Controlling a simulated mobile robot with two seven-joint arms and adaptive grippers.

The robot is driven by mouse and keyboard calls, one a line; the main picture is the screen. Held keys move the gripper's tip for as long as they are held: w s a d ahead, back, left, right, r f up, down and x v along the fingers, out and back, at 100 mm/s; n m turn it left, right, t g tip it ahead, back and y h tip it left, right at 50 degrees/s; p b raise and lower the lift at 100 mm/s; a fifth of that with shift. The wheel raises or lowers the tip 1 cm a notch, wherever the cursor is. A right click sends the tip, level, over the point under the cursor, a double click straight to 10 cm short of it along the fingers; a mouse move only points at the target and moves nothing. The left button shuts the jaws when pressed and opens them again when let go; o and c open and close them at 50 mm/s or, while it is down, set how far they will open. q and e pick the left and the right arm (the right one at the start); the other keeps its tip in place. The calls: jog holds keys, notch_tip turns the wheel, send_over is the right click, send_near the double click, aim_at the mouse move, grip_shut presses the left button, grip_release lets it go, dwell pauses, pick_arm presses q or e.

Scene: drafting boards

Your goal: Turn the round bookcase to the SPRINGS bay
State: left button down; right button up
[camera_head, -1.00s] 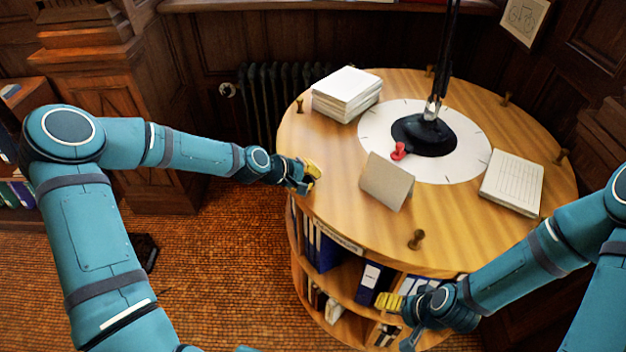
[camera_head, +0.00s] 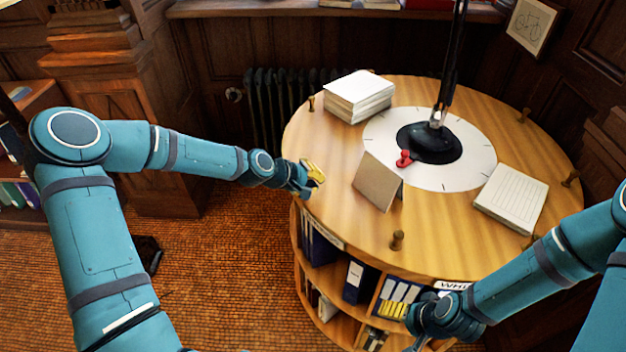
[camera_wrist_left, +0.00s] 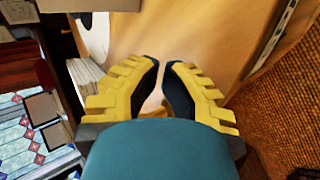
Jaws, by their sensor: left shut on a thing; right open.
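The round bookcase (camera_head: 340,215) has a wooden top with brass pegs around its rim, such as the near peg (camera_head: 397,240). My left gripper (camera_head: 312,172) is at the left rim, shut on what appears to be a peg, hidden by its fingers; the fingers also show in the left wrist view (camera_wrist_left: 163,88). My right gripper (camera_head: 393,308) is open, low in front of the shelves, with its fingertips hard to make out. A rim label above it (camera_head: 453,285) begins "WH". Another label (camera_head: 327,235) at the left is unreadable. No SPRINGS label can be read.
On top are a paper stack (camera_head: 358,97), a standing card (camera_head: 377,182), a ruled pad (camera_head: 511,198), and a dark lamp base (camera_head: 430,142) with a red pointer (camera_head: 404,159) on a white dial (camera_head: 465,165). A radiator (camera_head: 262,110) stands behind.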

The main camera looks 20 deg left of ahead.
pick_arm(q)
jog(key=shift+s+d+r, duration=0.15)
jog(key=shift+s+r, duration=0.05)
jog(key=shift+r, duration=0.05)
notch_tip(320, 180, up, 8)
jog(key=p, duration=0.4)
dwell(0.3)
